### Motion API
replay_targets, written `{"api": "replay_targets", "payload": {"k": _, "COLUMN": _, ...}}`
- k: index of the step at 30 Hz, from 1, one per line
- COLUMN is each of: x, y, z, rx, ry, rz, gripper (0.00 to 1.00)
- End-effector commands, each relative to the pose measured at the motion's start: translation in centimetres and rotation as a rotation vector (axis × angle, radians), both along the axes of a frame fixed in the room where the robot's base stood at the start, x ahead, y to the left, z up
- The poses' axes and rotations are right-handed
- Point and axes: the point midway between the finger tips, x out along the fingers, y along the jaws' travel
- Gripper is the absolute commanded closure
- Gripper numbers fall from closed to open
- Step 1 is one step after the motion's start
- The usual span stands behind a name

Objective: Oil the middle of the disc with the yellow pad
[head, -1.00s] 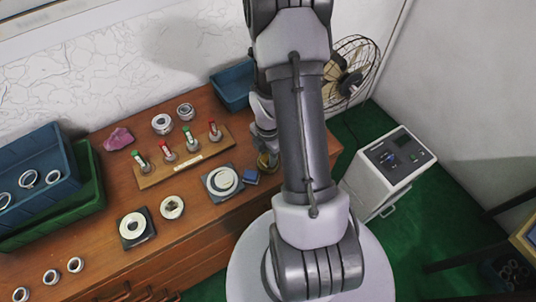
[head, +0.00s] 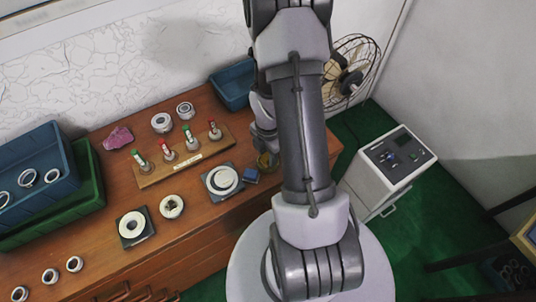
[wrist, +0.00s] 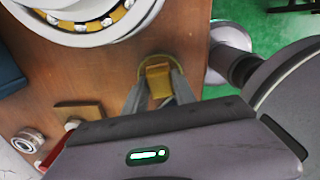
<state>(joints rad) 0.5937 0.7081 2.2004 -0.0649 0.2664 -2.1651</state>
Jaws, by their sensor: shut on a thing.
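My gripper (wrist: 158,92) is shut on the yellow pad (wrist: 158,80), a small yellow-brown block. In the wrist view the pad is over a round brass-coloured dish (wrist: 145,63); whether it touches the dish is unclear. In the head view the dish (head: 266,161) stands near the bench's right end, below my arm, and my fingers are mostly hidden. A pale round disc (head: 222,180) lies on a dark square plate left of the dish. A large ring with balls in a yellow cage (wrist: 90,32) fills the upper left of the wrist view.
A small blue block (head: 251,176) sits between disc and dish. A wooden rack (head: 183,169) with red- and green-topped tools stands behind the disc. Another ring (head: 131,226) lies on a dark plate to the left. Loose rings and blue and green bins (head: 90,175) are further left.

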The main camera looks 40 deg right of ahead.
Motion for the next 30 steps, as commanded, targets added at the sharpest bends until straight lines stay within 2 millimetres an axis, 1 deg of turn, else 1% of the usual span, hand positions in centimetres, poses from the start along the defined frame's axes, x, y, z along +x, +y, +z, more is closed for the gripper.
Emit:
{"api": "replay_targets", "payload": {"k": 8, "x": -0.1, "y": 0.1, "z": -0.2, "rx": 0.002, "ry": 0.003, "rz": 0.0, "gripper": 1.0}}
{"api": "replay_targets", "payload": {"k": 11, "x": -0.1, "y": 0.1, "z": 0.1, "rx": 0.002, "ry": 0.003, "rz": 0.0, "gripper": 1.0}}
{"api": "replay_targets", "payload": {"k": 14, "x": -0.1, "y": 0.1, "z": 1.0, "rx": 0.001, "ry": 0.002, "rz": 0.0, "gripper": 1.0}}
{"api": "replay_targets", "payload": {"k": 27, "x": -0.1, "y": 0.0, "z": 6.2, "rx": 0.001, "ry": 0.001, "rz": 0.0, "gripper": 1.0}}
{"api": "replay_targets", "payload": {"k": 30, "x": -0.1, "y": 0.0, "z": 7.1, "rx": 0.001, "ry": 0.001, "rz": 0.0, "gripper": 1.0}}
